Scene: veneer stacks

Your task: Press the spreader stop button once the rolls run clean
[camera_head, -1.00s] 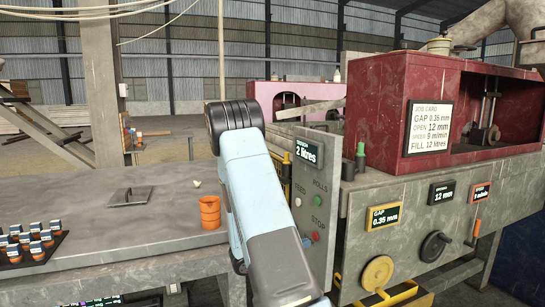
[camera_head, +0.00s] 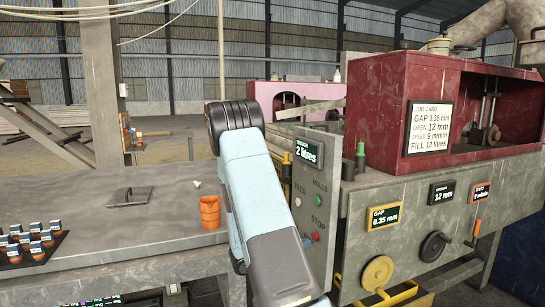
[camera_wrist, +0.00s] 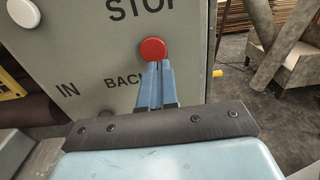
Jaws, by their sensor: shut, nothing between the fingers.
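The red stop button (camera_wrist: 153,49) sits on a grey panel under the word STOP in the wrist view. It also shows small on the panel (camera_head: 329,250) in the head view, as a red dot (camera_head: 316,236). My gripper (camera_wrist: 160,66) is shut and empty, its blue fingertips at the button's lower edge. I cannot tell whether they touch it. In the head view my arm hides most of the gripper. The rolls themselves are not clearly visible, so I cannot tell if they run clean.
A green button (camera_head: 317,201) and a white button (camera_head: 298,202) sit on the same panel, below a "2 litres" display (camera_head: 307,152). A job card (camera_head: 429,128) and a gap display reading 0.35 mm (camera_head: 384,216) are at right. An orange cup (camera_head: 210,212) stands on the bench.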

